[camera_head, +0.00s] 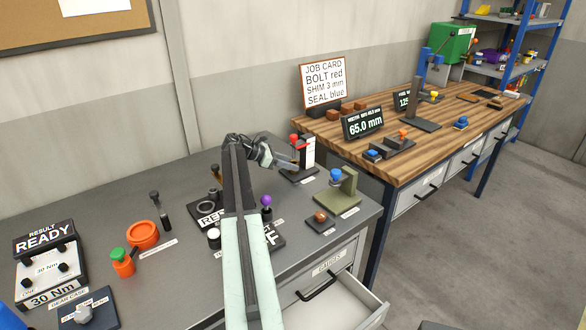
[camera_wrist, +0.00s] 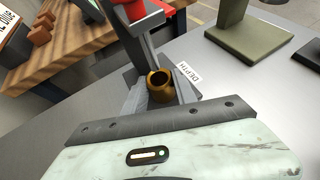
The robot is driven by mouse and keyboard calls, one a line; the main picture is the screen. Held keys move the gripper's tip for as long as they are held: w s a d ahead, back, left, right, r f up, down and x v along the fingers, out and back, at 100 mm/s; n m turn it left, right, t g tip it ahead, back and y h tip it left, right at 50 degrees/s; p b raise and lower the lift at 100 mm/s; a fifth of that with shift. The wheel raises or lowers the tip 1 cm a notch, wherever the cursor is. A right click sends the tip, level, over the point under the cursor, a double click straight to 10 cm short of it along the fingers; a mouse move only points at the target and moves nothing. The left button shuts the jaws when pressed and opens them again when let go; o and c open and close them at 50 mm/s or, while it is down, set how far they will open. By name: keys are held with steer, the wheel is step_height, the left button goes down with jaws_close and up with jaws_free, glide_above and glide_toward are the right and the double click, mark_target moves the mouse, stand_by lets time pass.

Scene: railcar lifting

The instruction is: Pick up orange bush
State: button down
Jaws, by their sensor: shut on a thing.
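The orange bush, a short golden-orange ring with a round bore, shows in the wrist view (camera_wrist: 161,86). It sits between the grey jaws of my gripper (camera_head: 286,160), which is shut on it. The bore faces up toward the wrist camera. The bush is right by the grey post of the red-topped depth gauge (camera_head: 294,141). I cannot tell whether it touches the gauge or how far above the bench it is. In the head view my gripper is at the far right part of the grey bench, and the bush is mostly hidden there.
A green-grey stand with a blue knob (camera_head: 337,177) is to the right, with a small block with an orange-brown knob (camera_head: 320,217) in front. A purple-knobbed piece (camera_head: 266,203) stands nearer. An open drawer (camera_head: 340,302) juts out below. The wooden bench (camera_head: 440,139) is behind right.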

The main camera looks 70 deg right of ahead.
steer(key=shift+r, duration=0.1)
steer(key=shift+r+p, duration=0.7)
steer(key=shift+p, duration=0.1)
steer(key=w+a, duration=0.1)
steer(key=w, duration=0.1)
steer(key=w+a, duration=0.3)
steer(key=w, duration=0.1)
steer(key=shift+w+a+f, duration=0.15)
steer(key=shift+w+f, duration=0.05)
step_height(320, 180, up, 14)
steer(key=p, duration=1.3)
steer(key=shift+p, duration=0.35)
